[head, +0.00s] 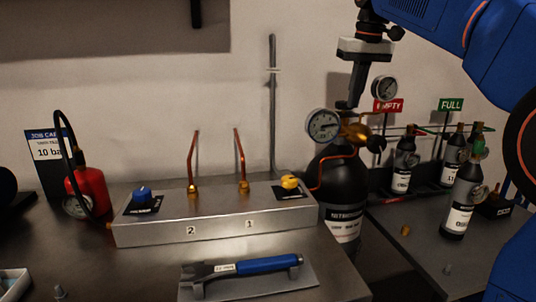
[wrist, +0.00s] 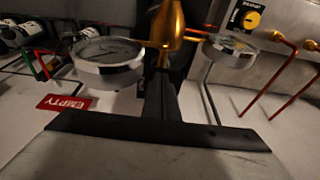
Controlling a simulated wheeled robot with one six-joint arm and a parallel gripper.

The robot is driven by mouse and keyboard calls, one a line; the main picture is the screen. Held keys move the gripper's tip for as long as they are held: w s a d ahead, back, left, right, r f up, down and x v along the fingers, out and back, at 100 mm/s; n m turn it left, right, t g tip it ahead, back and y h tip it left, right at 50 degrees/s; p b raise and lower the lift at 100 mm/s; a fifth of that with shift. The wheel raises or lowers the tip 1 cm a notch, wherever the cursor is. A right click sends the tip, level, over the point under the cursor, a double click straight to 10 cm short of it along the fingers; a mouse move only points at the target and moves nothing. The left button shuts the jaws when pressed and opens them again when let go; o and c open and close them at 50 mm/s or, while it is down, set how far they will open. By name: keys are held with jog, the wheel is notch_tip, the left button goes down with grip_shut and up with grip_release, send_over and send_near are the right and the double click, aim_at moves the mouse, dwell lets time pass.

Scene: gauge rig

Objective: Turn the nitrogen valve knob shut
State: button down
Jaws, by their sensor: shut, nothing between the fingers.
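The large black cylinder (head: 343,190), with a white label too small to read surely, stands just right of the bench rig. A brass valve and regulator (head: 355,131) sits on its top, with a dark knob-like part (head: 376,144) at its right; I cannot tell for sure that this is the nitrogen knob. The golden body also shows in the wrist view (wrist: 167,24), between two round gauges. My gripper (head: 344,110) points down with fingers shut and empty, right at the brass fitting; contact cannot be told. Its fingers show in the wrist view (wrist: 160,85).
A pressure gauge (head: 323,125) and another gauge (head: 384,89) flank my gripper closely. A metal manifold (head: 215,222) carries blue (head: 141,193) and yellow (head: 289,182) knobs. A blue-handled wrench (head: 250,266) lies in front. Small bottles (head: 461,200) stand right, near EMPTY and FULL signs.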

jog(key=shift+a, duration=0.95)
jog(key=shift+s, duration=0.2)
notch_tip(320, 180, up, 6)
jog(key=shift+s, duration=0.25)
dwell(0.8)
jog(key=w+d+f, duration=0.1)
jog(key=d+f, duration=0.2)
jog(key=f, duration=0.3)
dwell(0.8)
jog(key=shift+w, duration=0.1)
